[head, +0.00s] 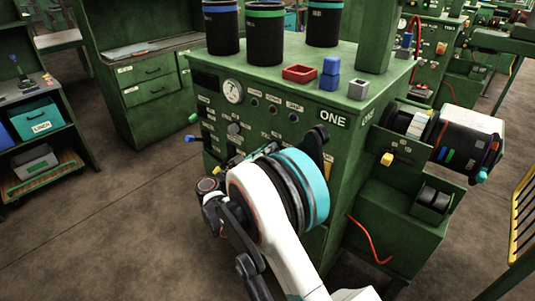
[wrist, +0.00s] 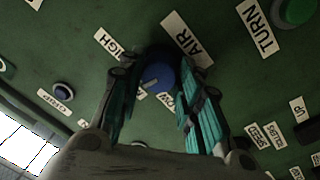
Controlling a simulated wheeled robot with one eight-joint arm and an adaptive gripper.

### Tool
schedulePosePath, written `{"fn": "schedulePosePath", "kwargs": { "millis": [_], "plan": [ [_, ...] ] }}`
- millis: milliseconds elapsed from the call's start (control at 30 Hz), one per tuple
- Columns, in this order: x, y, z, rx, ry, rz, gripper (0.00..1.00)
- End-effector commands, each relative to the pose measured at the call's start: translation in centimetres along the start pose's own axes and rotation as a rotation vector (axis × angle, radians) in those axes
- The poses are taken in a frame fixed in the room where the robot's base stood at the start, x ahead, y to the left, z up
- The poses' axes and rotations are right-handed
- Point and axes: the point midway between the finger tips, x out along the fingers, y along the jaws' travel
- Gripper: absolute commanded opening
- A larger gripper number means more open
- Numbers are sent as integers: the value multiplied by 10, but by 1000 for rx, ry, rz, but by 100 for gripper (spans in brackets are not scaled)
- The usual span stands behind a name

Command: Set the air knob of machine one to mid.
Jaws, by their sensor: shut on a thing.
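The air knob (wrist: 160,75) is blue, on the green panel of machine one (head: 345,150), beside the AIR label (wrist: 188,40). My gripper (wrist: 158,88) has its two teal-lined fingers on either side of the knob, shut on it. A pale pointer line on the knob runs toward the lower left of the wrist view, toward a partly hidden label. The HIGH label (wrist: 120,42) is at upper left, and the LOW label (wrist: 166,99) is just below the knob, partly covered.
A green TURN button (wrist: 295,10) and a GRIP button (wrist: 62,91) are on the same panel. Open floor lies to the left.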

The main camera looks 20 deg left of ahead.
Motion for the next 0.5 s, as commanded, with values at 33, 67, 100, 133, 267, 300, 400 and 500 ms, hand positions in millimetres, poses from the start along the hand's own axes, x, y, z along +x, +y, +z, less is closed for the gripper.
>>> {"fn": "schedulePosePath", "kwargs": {
  "millis": [33, 67, 100, 133, 267, 300, 400, 500],
  "plan": [
    [0, 0, 0, -27, 3, -2, 8],
    [0, 0, 0, -44, 4, -2, 8],
    [0, 0, 0, -65, 6, -2, 8],
    [0, 0, 0, -80, 7, -2, 8],
    [0, 0, 0, -129, 12, -3, 8],
    [0, 0, 0, -141, 13, -3, 8],
    [0, 0, 1, -162, 14, -3, 8],
    [0, 0, 1, -174, 15, -3, 8]
  ]
}}
